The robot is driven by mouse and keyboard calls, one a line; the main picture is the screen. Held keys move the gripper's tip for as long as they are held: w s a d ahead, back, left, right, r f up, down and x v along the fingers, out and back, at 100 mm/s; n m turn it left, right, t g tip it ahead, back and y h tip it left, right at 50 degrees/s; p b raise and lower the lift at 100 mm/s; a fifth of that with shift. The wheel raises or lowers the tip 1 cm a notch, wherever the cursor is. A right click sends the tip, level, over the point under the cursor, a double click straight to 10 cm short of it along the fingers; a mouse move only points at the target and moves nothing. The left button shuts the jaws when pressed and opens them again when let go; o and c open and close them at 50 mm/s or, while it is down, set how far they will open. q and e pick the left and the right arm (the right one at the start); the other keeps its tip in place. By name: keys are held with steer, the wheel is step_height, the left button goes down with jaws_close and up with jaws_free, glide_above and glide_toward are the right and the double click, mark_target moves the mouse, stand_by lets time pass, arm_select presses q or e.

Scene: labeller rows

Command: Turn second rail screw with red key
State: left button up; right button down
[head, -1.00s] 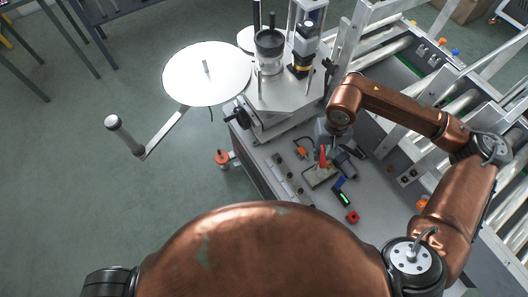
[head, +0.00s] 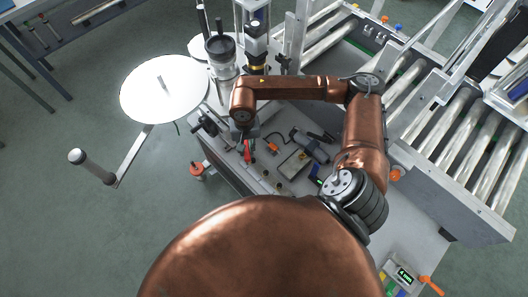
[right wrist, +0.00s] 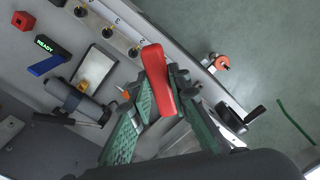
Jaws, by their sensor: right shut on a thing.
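My right gripper (head: 245,138) points down over the machine's grey bench top, with its green-padded fingers shut on the red key (head: 247,150). In the right wrist view the red key (right wrist: 158,80) lies between the gripper's fingers (right wrist: 153,103), its upper end beside a round rail screw (right wrist: 135,52). I cannot tell whether they touch. More rail screws (right wrist: 107,32) and (right wrist: 80,12) run in a line toward the upper left along the bench edge. In the head view these screws are small and hard to tell apart. My left gripper is not in view.
A shallow tray (right wrist: 93,70), a grey cylindrical tool (right wrist: 70,100), a blue device with a READY display (right wrist: 47,44) and a red block (right wrist: 20,20) lie on the bench. A white reel disc (head: 165,88) and crank handle (head: 90,165) stand left; roller conveyors (head: 440,130) stand right.

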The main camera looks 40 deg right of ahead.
steer(key=s+d+f+m+p, duration=0.1)
steer(key=s+d+f+m, duration=0.2)
steer(key=d+f+m, duration=0.2)
step_height(320, 180, down, 2)
steer(key=shift+d+f+m, duration=0.25)
steer(key=shift+d+m, duration=0.15)
steer(key=shift+d, duration=0.6)
steer(key=shift+f+b, duration=2.6)
steer(key=shift+f, duration=0.2)
